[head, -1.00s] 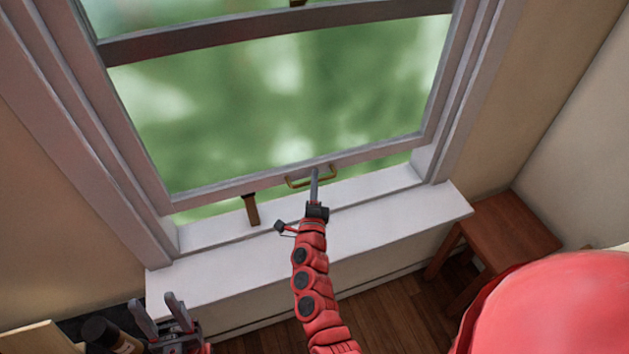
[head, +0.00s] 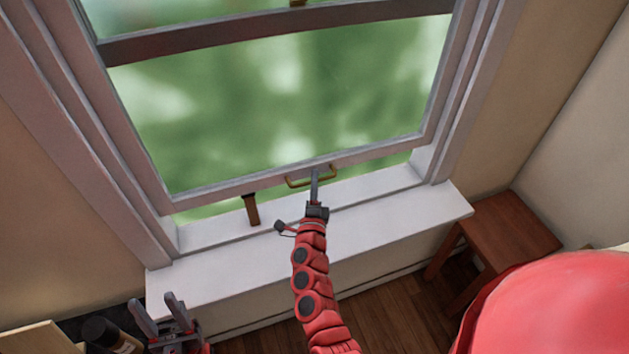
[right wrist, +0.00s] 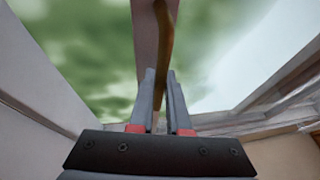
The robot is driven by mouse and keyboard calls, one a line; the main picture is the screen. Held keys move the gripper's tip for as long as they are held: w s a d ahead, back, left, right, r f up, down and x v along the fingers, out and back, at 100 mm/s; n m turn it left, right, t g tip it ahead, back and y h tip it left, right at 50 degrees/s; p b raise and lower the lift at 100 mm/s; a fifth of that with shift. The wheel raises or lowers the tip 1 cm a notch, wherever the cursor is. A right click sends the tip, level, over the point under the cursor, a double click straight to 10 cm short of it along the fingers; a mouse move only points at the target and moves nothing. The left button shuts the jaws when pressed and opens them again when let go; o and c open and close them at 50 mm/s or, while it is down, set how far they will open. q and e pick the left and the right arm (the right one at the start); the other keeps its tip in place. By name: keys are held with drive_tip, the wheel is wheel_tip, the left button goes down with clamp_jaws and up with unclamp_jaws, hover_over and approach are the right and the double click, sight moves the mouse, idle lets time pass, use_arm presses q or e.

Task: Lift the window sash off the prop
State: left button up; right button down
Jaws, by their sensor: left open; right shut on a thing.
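The window sash (head: 225,192) is a grey-white frame raised a little above the sill, with green showing through the gap. A brown wooden prop (head: 252,210) stands on the sill, its top at the sash's bottom rail. A brass handle (head: 297,184) is fixed on that rail, right of the prop. My right gripper (head: 315,176) is shut on the handle. In the right wrist view the handle (right wrist: 165,50) runs between the fingers (right wrist: 160,95). My left gripper (head: 152,301) is open and empty at the lower left, away from the window.
The white sill (head: 390,210) is otherwise clear. A brown wooden stool or small table (head: 510,235) stands at the right. A dark cylindrical object (head: 108,333) and a pale board-like thing (head: 35,340) are near my left gripper.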

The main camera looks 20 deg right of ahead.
idle(0.3)
drive_tip(key=shift+r, duration=0.15)
wheel_tip(320, 180, up, 3)
drive_tip(key=shift+d+r+b, duration=0.1)
drive_tip(key=shift+d+b, duration=0.05)
drive_tip(key=shift+b, duration=0.15)
drive_tip(key=r+p, duration=0.1)
drive_tip(key=r, duration=0.2)
drive_tip(key=r+p, duration=0.1)
drive_tip(key=r, duration=0.1)
drive_tip(key=shift+a+r, duration=0.2)
drive_tip(key=shift+r, duration=0.2)
drive_tip(key=shift+d+r, duration=0.1)
drive_tip(key=shift+r, duration=0.2)
drive_tip(key=c, duration=0.9)
unclamp_jaws()
